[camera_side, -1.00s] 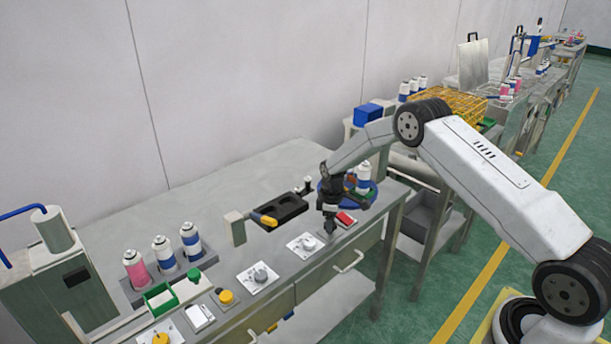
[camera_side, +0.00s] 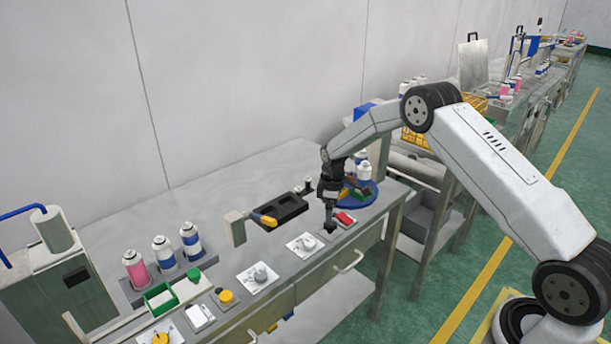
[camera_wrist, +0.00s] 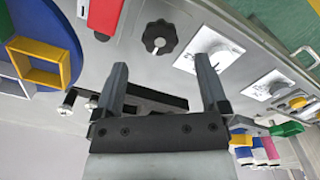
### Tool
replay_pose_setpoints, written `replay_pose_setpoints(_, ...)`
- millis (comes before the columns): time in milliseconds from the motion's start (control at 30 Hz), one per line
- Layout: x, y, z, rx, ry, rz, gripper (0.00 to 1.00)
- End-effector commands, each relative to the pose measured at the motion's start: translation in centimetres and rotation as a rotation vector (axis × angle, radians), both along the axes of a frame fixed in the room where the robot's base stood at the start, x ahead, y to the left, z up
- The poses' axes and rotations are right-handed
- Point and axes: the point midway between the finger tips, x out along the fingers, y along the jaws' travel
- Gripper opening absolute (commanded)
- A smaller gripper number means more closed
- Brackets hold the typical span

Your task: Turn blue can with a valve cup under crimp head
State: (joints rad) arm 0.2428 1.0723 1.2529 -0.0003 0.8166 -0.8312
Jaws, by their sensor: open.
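The blue turntable (camera_side: 367,199) stands at the right end of the bench, behind my gripper (camera_side: 330,229). A white can with a blue band (camera_side: 363,166) stands over it; I cannot make out a valve cup or crimp head. The wrist view shows the turntable (camera_wrist: 52,45) at left, with green and yellow holders on it. My gripper (camera_wrist: 162,75) is open and empty. A black knob (camera_wrist: 160,37) on the grey panel shows between and beyond its fingertips; I cannot tell how far apart they are.
A red block (camera_side: 345,218) lies close beside my gripper. A white plate with a grey dial (camera_side: 306,244) is to its left, and a black tray (camera_side: 283,209) lies behind. Pink and blue cans (camera_side: 163,251) stand at left. The back of the bench is clear.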

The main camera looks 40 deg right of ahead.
Motion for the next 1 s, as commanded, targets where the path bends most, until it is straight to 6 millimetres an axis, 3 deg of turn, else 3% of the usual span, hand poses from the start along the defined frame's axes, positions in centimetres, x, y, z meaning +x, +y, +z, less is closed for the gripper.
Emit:
replay_pose_setpoints(300,0.0,0.0,3.1,0.000,0.001,0.000,0.94)
replay_pose_setpoints(767,-0.1,0.1,3.4,-0.001,0.001,-0.001,0.94)
replay_pose_setpoints(1000,-0.9,1.1,4.7,-0.003,-0.014,-0.034,0.94)
